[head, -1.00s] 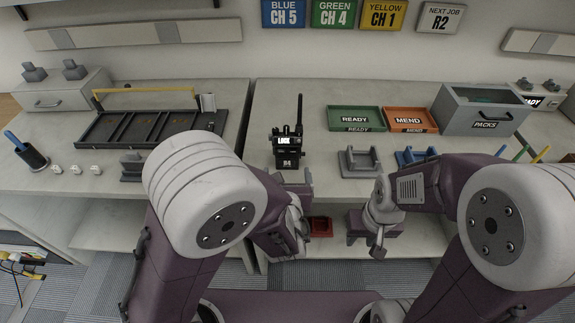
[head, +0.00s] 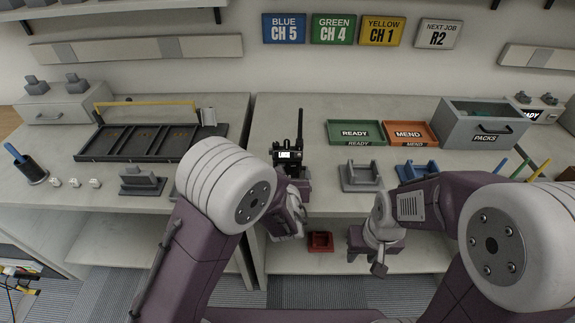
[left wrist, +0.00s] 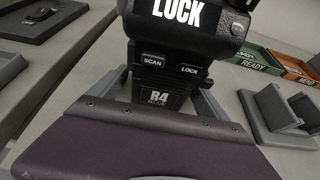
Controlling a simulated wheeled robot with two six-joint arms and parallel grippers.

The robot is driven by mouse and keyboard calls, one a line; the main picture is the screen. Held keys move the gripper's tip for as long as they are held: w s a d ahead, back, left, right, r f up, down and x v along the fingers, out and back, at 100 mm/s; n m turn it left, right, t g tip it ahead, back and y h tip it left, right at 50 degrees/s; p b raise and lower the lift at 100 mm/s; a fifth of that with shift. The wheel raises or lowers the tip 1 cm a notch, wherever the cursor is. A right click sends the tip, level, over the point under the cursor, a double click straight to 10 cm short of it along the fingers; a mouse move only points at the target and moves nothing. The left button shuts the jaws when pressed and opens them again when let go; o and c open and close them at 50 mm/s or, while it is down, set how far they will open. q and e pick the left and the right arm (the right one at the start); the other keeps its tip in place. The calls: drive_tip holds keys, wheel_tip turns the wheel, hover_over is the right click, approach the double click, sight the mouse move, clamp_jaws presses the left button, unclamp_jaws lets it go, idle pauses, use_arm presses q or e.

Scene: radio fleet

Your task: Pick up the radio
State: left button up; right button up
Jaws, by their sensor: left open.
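The black handheld radio (head: 289,155) stands upright with its antenna up, near the front of the bench. Its screen reads LOCK, and the label R4 shows on its front in the left wrist view (left wrist: 170,65). My left gripper (head: 290,172) is at the radio's front and hides its lower part in the head view. In the left wrist view its open fingers (left wrist: 163,92) stand on either side of the radio's lower body. Whether they touch it I cannot tell. My right gripper (head: 378,264) hangs low in front of the bench, away from the radio; its jaws are unclear.
A grey cradle (head: 361,178) and a blue cradle (head: 415,170) stand right of the radio. Behind them are the green READY tray (head: 355,144) and orange MEND tray (head: 410,143). A dark compartment tray (head: 150,157) lies left. A red bin (head: 320,242) sits below.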

sight(287, 147)
use_arm(q)
drive_tip(key=shift+r, duration=0.1)
drive_tip(key=c, duration=1.8)
drive_tip(key=shift+o, duration=0.2)
drive_tip(key=shift+r+p, duration=0.55)
drive_tip(key=shift+r, duration=1.35)
drive_tip(key=shift+d+r, duration=0.2)
drive_tip(key=shift+r, duration=0.1)
drive_tip(key=s+d+r+p, duration=0.3)
drive_tip(key=s+d+r, duration=0.3)
drive_tip(key=d, duration=0.3)
drive_tip(key=shift+d+r, duration=0.3)
drive_tip(key=shift+d, duration=0.1)
drive_tip(key=shift+w+a, duration=0.1)
drive_tip(key=shift+w+a+b, duration=0.8)
drive_tip(key=shift+w+a, duration=0.15)
drive_tip(key=shift+a, duration=0.7)
drive_tip(key=shift+w+a+b, duration=0.85)
drive_tip(key=shift+w+a, duration=0.1)
drive_tip(key=shift+a, duration=0.75)
drive_tip(key=shift+w+a+b, duration=0.8)
drive_tip(key=shift+w+a, duration=0.15)
drive_tip(key=shift+a, duration=0.7)
